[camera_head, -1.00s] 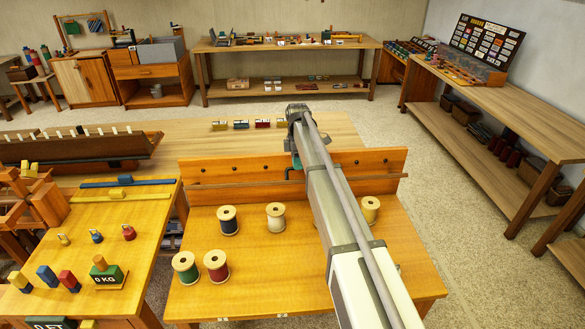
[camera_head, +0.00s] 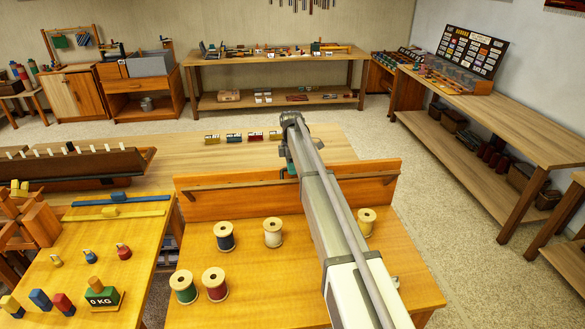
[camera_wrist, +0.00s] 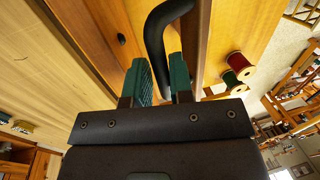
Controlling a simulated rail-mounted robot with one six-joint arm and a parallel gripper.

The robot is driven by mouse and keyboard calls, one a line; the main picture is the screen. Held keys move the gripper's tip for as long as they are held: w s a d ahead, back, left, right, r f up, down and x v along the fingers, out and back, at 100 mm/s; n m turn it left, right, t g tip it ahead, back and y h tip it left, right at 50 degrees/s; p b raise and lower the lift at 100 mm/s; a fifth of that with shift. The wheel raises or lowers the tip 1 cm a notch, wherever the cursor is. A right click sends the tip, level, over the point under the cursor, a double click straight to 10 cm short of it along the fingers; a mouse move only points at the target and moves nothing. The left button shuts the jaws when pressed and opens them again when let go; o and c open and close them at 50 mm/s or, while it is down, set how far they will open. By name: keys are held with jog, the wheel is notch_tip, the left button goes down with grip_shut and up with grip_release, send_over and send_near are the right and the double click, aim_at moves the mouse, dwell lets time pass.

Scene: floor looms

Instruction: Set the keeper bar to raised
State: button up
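The keeper bar (camera_head: 240,184) is a thin brown rail along the front of the upright orange board (camera_head: 235,205). It now lies high, close under the board's top edge. In the wrist view the bar (camera_wrist: 193,45) runs beside a black curved handle (camera_wrist: 156,45). In the head view my arm hides the middle of the bar and most of the gripper.
Several thread spools (camera_head: 273,232) stand on the orange table in front of the board. A second table at left holds small coloured blocks and a green 0 KG weight (camera_head: 102,295). A wooden table (camera_head: 330,145) lies behind the board.

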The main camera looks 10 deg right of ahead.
jog(key=shift+o, duration=0.7)
jog(key=shift+w+f, duration=0.2)
jog(key=shift+f, duration=0.05)
jog(key=shift+o, duration=1.1)
jog(key=shift+s+r, duration=0.1)
jog(key=shift+r, duration=0.05)
notch_tip(320, 180, up, 7)
jog(key=w+p, duration=0.1)
jog(key=p, duration=0.6)
jog(key=shift+w+r+p, duration=0.15)
jog(key=shift+r+p, duration=0.05)
jog(key=shift+p, duration=0.1)
jog(key=shift+d, duration=0.1)
notch_tip(320, 180, up, 5)
jog(key=s+t+p, duration=0.2)
jog(key=p, duration=0.3)
notch_tip(320, 180, down, 11)
jog(key=b, duration=1.1)
jog(key=shift+d+f, duration=0.1)
jog(key=shift+f, duration=0.1)
jog(key=shift+r, duration=0.15)
